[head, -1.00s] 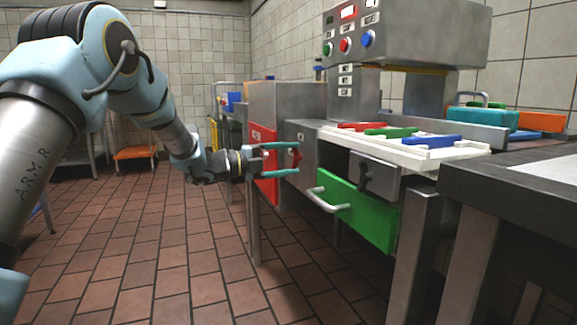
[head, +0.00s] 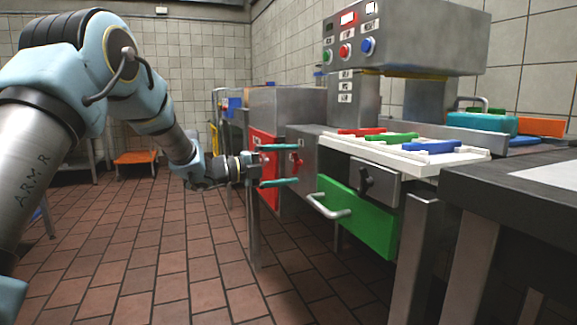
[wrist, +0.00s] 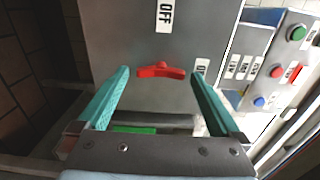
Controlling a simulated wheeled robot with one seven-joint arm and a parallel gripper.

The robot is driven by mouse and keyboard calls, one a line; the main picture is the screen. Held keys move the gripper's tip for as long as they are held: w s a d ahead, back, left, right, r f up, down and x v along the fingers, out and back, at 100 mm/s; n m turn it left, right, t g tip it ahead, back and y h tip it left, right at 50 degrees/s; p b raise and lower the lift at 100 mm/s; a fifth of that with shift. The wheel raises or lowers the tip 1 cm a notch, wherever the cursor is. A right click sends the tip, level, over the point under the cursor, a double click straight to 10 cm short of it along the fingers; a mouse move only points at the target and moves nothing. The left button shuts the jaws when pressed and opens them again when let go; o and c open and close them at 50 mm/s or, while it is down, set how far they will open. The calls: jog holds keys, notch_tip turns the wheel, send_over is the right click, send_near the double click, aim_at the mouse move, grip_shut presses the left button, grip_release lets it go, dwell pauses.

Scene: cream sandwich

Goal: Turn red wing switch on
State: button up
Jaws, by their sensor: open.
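The red wing switch (wrist: 161,70) is on a grey metal panel (wrist: 120,40) in the wrist view, with its wings lying roughly sideways across the picture. An "OFF" label (wrist: 164,15) is above it and a partly hidden label (wrist: 200,67) is to its right. My gripper (wrist: 158,85) is open, with one teal finger on each side of the switch; I cannot tell whether either touches it. In the head view the red switch (head: 296,161) shows between the fingers of my gripper (head: 297,165).
A green drawer front (head: 360,215) with a pale handle (head: 327,206) is right of my gripper. A black switch (head: 367,180) is above it. A white tray (head: 450,165) holds coloured bars. A button console (head: 410,35) stands behind.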

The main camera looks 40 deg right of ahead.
jog(key=p+v, duration=0.1)
jog(key=v, duration=0.9)
jog(key=shift+a, duration=0.25)
jog(key=shift+w, duration=0.15)
